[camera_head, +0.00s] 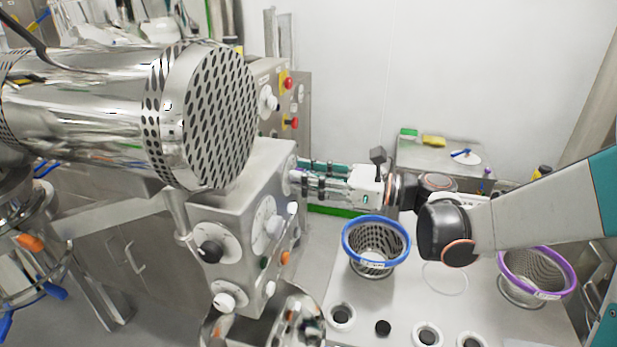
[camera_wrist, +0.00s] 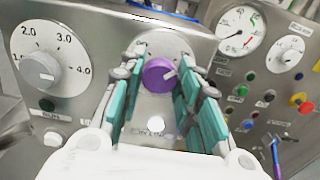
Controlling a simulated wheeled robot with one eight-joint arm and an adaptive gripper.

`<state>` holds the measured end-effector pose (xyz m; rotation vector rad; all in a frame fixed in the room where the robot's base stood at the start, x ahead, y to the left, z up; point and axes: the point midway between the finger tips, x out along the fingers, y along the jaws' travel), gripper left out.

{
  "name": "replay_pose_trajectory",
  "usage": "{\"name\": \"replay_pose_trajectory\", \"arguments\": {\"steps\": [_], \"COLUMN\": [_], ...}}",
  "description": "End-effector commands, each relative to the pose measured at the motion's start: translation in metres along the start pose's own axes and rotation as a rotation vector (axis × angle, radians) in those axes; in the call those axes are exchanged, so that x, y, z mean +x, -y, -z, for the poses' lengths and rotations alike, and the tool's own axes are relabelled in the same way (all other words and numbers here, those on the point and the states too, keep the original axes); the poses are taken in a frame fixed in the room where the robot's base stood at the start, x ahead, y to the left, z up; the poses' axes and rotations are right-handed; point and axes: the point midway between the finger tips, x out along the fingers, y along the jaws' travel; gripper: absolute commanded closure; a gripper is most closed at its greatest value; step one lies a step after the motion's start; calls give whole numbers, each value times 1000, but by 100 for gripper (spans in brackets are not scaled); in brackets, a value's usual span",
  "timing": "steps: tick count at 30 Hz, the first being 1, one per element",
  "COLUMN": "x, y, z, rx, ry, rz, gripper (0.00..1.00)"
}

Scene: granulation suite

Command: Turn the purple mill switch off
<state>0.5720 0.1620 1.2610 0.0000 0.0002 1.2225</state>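The purple switch (camera_wrist: 158,76) is a round knob on a grey machine panel in the wrist view. A pale pointer mark lies on its right side. A small label below it is too blurred to read. My gripper (camera_wrist: 160,68) is open, with one teal-padded finger on each side of the knob. I cannot tell whether either finger touches it. In the head view my gripper (camera_head: 294,178) reaches left to the right-hand side of the steel mill housing (camera_head: 255,165). The purple switch cannot be made out there.
A numbered white dial (camera_wrist: 48,72) is left of the knob. A panel with a gauge (camera_wrist: 242,30), several buttons and a red knob (camera_wrist: 305,104) is at right. Below my arm, a steel table (camera_head: 400,300) holds a blue-rimmed basket (camera_head: 376,243) and a purple-rimmed basket (camera_head: 536,272).

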Motion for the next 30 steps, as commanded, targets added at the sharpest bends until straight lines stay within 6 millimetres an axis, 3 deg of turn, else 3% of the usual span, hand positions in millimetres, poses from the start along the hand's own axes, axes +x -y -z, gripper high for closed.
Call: {"name": "replay_pose_trajectory", "arguments": {"steps": [14,30], "x": [0,0], "y": [0,-1], "z": [0,1], "rx": [-106,-584], "ry": [0,0], "rz": [0,0], "gripper": [93,93]}}
